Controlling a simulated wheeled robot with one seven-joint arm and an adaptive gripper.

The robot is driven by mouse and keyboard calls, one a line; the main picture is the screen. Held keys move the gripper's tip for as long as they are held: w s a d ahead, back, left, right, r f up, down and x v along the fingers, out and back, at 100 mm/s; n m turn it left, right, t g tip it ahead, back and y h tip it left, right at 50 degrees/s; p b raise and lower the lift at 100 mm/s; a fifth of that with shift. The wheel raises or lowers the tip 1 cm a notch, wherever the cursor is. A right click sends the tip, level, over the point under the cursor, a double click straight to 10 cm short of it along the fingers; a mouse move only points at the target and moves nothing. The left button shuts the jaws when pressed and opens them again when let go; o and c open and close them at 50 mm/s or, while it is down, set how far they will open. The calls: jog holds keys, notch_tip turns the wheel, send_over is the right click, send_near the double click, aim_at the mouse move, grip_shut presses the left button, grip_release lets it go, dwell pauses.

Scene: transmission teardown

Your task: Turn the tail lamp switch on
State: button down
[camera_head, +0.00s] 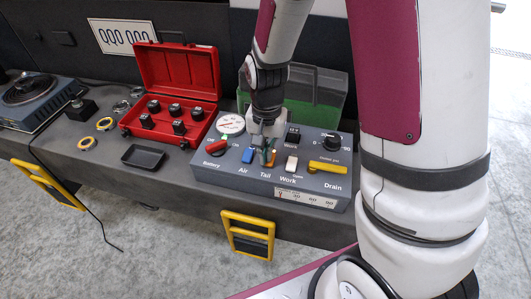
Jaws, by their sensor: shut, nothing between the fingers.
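The grey control panel (233,178) stands on the bench. The tail lamp switch (269,158) sits above the "Tail" label and shows as a small orange-brown part. My gripper (266,147) points down over it, with the fingers shut and empty. The fingers partly hide the switch, so I cannot tell its position or whether they touch it.
Close by are a blue Air switch (248,155), a white Work switch (291,163), a red Battery knob (217,146) and a yellow Drain lever (328,167). A dial knob (332,142) sits at right. An open red case (178,75) and a black tray (143,156) stand left.

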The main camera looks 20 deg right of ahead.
notch_tip(320, 180, up, 14)
jog(key=p, duration=0.5)
jog(key=shift+s, duration=0.1)
jog(key=s+r+n+t+p, duration=0.4)
jog(key=s+r+n+p, duration=0.3)
jog(key=s+r, duration=1.6)
jog(key=shift+s+d+r+p, duration=0.15)
jog(key=shift+s+d+p, duration=0.2)
jog(key=shift+s+p, duration=0.55)
